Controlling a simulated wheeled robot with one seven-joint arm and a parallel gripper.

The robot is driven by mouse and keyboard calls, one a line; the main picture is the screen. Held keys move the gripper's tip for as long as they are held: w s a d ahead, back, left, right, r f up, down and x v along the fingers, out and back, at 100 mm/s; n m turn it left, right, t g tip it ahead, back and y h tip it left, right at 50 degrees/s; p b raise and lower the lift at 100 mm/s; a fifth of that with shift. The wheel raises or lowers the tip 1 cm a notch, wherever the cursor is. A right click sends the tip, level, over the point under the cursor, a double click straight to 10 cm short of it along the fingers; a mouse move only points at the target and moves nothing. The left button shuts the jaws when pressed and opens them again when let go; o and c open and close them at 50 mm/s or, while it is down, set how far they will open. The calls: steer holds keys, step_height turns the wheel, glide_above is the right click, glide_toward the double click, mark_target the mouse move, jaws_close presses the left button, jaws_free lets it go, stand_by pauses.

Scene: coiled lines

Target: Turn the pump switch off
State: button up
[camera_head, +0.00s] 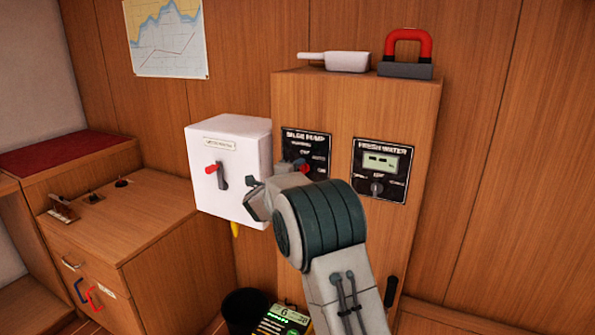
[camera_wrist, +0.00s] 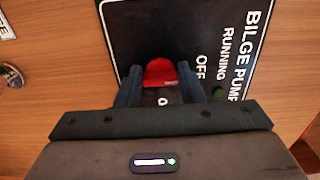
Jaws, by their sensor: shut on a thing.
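The black bilge pump panel (camera_head: 305,143) is on the front of the wooden cabinet; in the wrist view the panel (camera_wrist: 210,22) shows the words BILGE PUMP, RUNNING and OFF. Its red switch handle (camera_wrist: 160,73) sits between the two dark fingers of my gripper (camera_wrist: 160,84), which is shut on it. Lettering beside the switch is partly covered by the fingers. In the head view my gripper (camera_head: 297,168) reaches the lower part of this panel, and my wrist hides much of the switch. A green lamp (camera_wrist: 219,92) shows on the panel.
A fresh water panel (camera_head: 380,170) with a dark knob is just right. A white box (camera_head: 236,150) with a red-tipped lever stands out at left. A red-shackled padlock (camera_head: 407,70) and a white handled object (camera_head: 340,61) lie on the cabinet top.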

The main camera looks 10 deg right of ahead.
steer(key=shift+a, duration=0.15)
steer(key=o, duration=1)
steer(key=b+v, duration=0.1)
steer(key=v, duration=1.2)
steer(key=shift+s+a, duration=0.2)
steer(key=shift+s, duration=0.15)
